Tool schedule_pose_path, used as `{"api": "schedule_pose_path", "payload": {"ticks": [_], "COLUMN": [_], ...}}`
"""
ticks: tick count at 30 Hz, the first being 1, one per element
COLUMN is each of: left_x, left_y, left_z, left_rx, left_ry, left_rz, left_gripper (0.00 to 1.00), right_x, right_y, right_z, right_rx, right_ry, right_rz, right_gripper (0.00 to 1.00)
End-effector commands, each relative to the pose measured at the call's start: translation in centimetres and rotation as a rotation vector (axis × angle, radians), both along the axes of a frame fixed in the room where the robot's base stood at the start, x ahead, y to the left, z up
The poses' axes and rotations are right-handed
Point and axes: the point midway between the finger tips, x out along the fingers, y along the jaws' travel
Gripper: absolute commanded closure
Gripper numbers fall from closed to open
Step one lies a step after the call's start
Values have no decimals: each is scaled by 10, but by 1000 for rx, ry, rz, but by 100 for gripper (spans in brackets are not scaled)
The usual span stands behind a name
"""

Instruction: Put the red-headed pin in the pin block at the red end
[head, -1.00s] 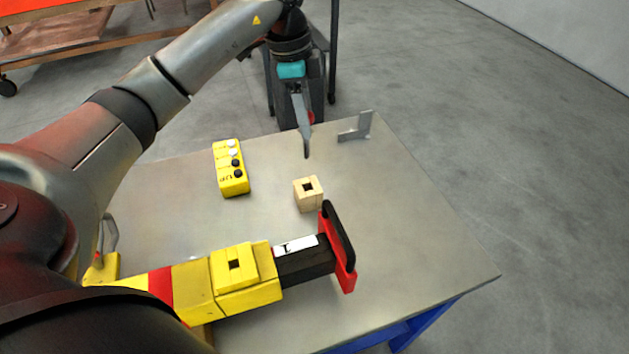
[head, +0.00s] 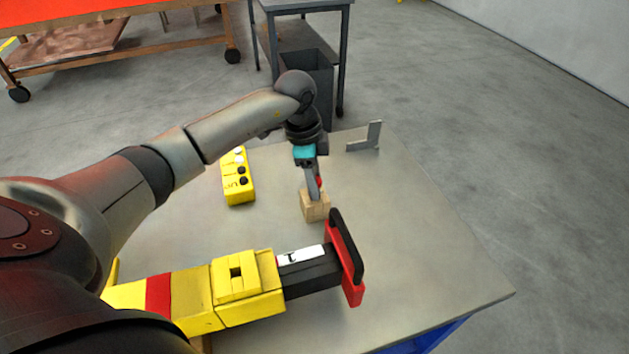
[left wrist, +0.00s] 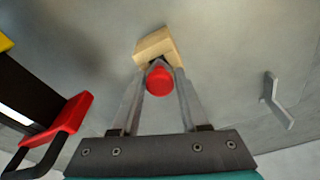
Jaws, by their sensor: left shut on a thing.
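My left gripper (head: 314,193) is shut on the red-headed pin, directly above the small wooden block (head: 316,211) on the table. The pin's red head (left wrist: 160,81) shows between the fingertips in the left wrist view, and its edge (head: 319,182) shows in the head view. The wooden block (left wrist: 156,44) lies just beyond the fingertips; its square hole is mostly hidden. The pin's shaft is hidden, so I cannot tell how far it is in the hole. My right gripper is out of view.
A yellow box with black and white buttons (head: 238,180) stands left of the wooden block. A grey metal bracket (head: 368,138) sits near the far table edge. The table's right side (head: 430,230) is clear. A grey stand (head: 300,40) is behind the table.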

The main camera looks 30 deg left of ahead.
Motion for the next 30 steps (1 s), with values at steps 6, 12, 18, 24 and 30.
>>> {"api": "schedule_pose_path", "payload": {"ticks": [6, 12, 18, 24, 30], "left_x": [0, 0, 0, 0, 0], "left_y": [0, 0, 0, 0, 3], "left_z": [-1, -2, -2, -1, 23], "left_rx": [0, 0, 0, 0, 2], "left_ry": [-1, 0, 0, -1, -5], "left_rz": [0, 0, 0, 0, 0], "left_gripper": [100, 41, 26, 26, 26], "right_x": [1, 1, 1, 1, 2], "right_y": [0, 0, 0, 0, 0], "right_z": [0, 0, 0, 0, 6], "right_rx": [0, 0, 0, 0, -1], "right_ry": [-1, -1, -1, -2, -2], "right_rz": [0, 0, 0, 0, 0], "right_gripper": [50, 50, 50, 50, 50]}}
